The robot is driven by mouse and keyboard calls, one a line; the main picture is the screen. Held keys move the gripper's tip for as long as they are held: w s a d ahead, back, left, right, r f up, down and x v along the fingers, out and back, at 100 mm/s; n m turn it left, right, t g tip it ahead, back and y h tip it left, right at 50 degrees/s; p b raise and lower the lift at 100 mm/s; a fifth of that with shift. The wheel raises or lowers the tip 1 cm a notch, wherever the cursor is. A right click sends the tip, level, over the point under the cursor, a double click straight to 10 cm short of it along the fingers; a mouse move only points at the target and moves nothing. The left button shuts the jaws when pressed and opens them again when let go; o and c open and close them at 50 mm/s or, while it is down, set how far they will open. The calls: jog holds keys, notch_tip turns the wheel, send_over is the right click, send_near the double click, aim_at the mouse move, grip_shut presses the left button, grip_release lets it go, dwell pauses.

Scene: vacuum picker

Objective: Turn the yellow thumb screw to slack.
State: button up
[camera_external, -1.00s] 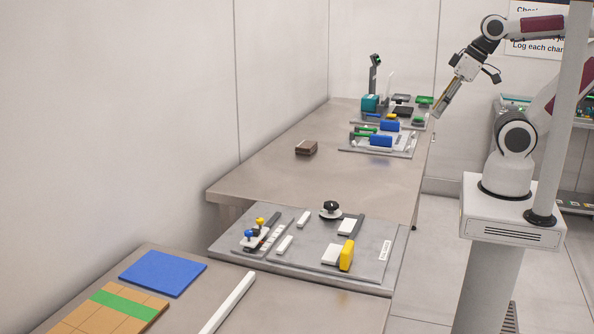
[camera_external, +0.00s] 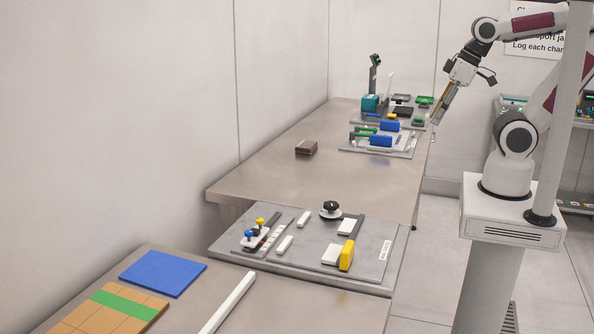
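A small yellow knob (camera_external: 260,222), which looks like the yellow thumb screw, stands beside a blue knob (camera_external: 248,234) at the left end of the grey plate (camera_external: 308,261). It is too small to tell whether it is tight or slack. A larger yellow handle (camera_external: 346,255) is on the right part of the same plate. My gripper (camera_external: 435,121) is in the air, pointing down and left, by the right edge of the far bench. It is well away from the knobs and touches nothing that I can see. Its fingers are too small to tell open from shut.
A black knob (camera_external: 331,206) rises at the plate's back edge. Blue cylinders (camera_external: 381,141) and a teal device (camera_external: 371,104) stand on the far bench. A brown block (camera_external: 306,147) lies mid-bench; the bench around it is clear. A blue mat (camera_external: 163,273) lies front left.

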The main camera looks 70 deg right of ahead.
jog(key=w+a+f+n+g, duration=0.1)
jog(key=w+a+f+n, duration=0.15)
jog(key=w+a, duration=0.45)
jog(key=w+a+f+n+g, duration=0.1)
jog(key=w+a+f+g, duration=0.15)
jog(key=w+a, duration=0.45)
jog(key=m+t, duration=0.1)
jog(key=t, duration=0.2)
send_near(261, 219)
jog(key=shift+d+y, duration=0.3)
jog(key=shift+y, duration=0.1)
jog(key=shift+x, duration=3.85)
